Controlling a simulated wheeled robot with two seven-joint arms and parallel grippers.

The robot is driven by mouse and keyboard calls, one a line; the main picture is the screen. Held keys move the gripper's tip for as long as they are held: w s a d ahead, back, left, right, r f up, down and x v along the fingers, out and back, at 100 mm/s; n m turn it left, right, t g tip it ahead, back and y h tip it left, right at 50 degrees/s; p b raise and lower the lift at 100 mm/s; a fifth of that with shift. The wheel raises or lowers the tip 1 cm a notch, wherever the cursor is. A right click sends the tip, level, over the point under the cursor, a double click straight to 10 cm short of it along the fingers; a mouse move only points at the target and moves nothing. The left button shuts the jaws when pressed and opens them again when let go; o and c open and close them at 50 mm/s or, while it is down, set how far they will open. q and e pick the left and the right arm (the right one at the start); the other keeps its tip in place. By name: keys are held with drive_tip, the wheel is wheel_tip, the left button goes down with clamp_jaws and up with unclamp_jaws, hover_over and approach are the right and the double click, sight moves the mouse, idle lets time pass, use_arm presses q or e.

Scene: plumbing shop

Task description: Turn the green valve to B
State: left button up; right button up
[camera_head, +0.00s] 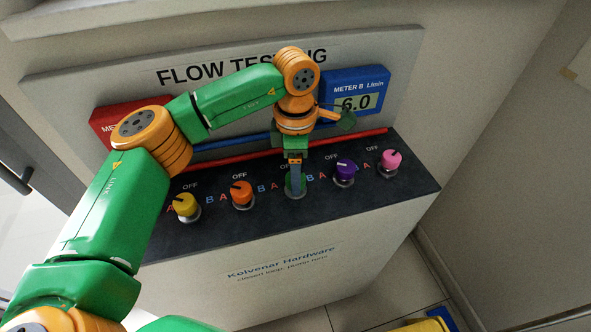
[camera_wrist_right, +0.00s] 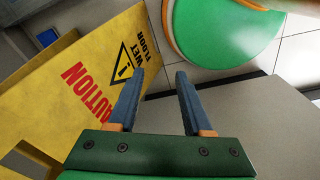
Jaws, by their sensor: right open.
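The green valve (camera_head: 302,186) is the middle knob on the dark panel top. My left gripper (camera_head: 296,190) reaches down from above, with its blue-grey fingers at the knob and covering most of it. Only green slivers show beside the fingers, so the knob's pointer is hidden. I cannot tell whether the fingers are closed on it. The letter B (camera_head: 309,177) is just right of the knob, an A is on its left, and OFF behind it is partly covered. In the right wrist view, my right gripper (camera_wrist_right: 160,75) is open and empty, away from the panel.
Yellow (camera_head: 186,206), orange (camera_head: 242,194), purple (camera_head: 345,172) and pink (camera_head: 391,160) knobs share the panel. Blue Meter B (camera_head: 356,95) reads 6.0; red Meter A (camera_head: 108,118) is mostly behind my left arm. A yellow wet-floor sign (camera_wrist_right: 90,75) stands near my right gripper.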

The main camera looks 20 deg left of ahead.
use_arm(q)
drive_tip(key=shift+o, duration=0.7)
wheel_tip(320, 180, up, 7)
drive_tip(key=shift+r+b, duration=0.1)
drive_tip(key=shift+b, duration=0.25)
